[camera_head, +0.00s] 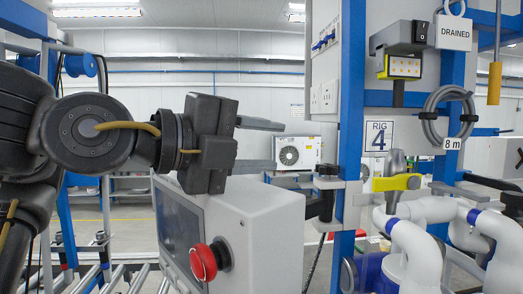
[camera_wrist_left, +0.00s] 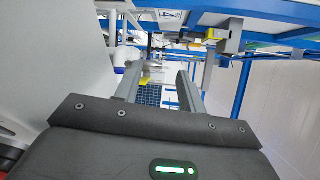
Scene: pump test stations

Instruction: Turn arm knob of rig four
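My left gripper (camera_head: 279,146) is open and empty, above the control box and left of the black clamp, apart from both. Its two spread fingers also show in the left wrist view (camera_wrist_left: 156,80). My right gripper is not in view.
The control box (camera_head: 262,225) with a red stop button (camera_head: 208,260) stands below my left gripper. White pipes (camera_head: 415,245) fill the lower right. A blue post (camera_head: 350,100) rises beside the clamp.

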